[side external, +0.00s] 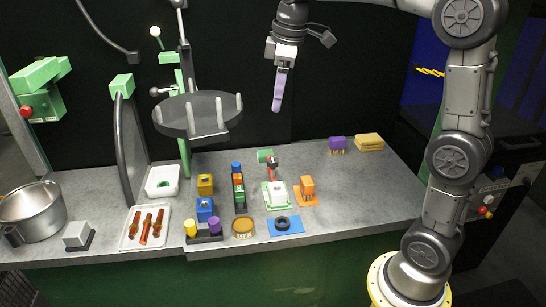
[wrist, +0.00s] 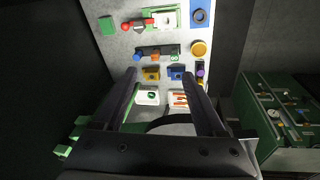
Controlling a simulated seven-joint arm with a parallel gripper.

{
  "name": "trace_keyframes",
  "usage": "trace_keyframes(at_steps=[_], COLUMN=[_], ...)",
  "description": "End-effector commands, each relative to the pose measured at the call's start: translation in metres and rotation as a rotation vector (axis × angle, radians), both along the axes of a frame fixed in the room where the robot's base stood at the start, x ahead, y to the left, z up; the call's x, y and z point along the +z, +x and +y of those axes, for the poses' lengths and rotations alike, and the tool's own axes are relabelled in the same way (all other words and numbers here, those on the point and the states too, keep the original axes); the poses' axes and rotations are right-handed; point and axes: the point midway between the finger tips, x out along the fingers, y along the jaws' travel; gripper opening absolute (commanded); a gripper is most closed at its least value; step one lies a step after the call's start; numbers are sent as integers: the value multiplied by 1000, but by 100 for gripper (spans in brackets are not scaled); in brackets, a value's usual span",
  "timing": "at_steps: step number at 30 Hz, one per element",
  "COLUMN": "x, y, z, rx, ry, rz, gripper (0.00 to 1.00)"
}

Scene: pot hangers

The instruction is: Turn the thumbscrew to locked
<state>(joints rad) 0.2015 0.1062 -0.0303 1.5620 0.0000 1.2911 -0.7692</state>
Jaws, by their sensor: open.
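I cannot pick out the thumbscrew for certain. A second pale ball-ended rod (side external: 156,32) sits higher on the same stand. My gripper (side external: 277,105) hangs high above the bench, right of the disc and clear of it, with purple fingers pointing down. In the wrist view its two fingers (wrist: 159,76) are spread wide with nothing held between them.
A metal pot (side external: 32,212), a white tray with brown-red pieces (side external: 148,226), a white bin (side external: 163,180) and several small coloured blocks stand on the grey bench (side external: 345,185). A tall dark curved panel (side external: 130,150) rises left of the disc. The bench's right side is mostly clear.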

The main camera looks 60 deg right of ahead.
Motion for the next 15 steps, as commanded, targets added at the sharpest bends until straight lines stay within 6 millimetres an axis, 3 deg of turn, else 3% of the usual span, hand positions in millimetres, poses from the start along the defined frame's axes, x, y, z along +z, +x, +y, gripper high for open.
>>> trace_keyframes(at_steps=[3, 6, 12, 15], x=[-29, -55, -100, -111], y=[37, 57, 71, 70], z=[-28, -48, -73, -77], rx=[-12, -39, -82, -92], ry=[9, 22, 46, 52], rz=[67, 113, 188, 207], gripper=[72, 72, 72, 72])
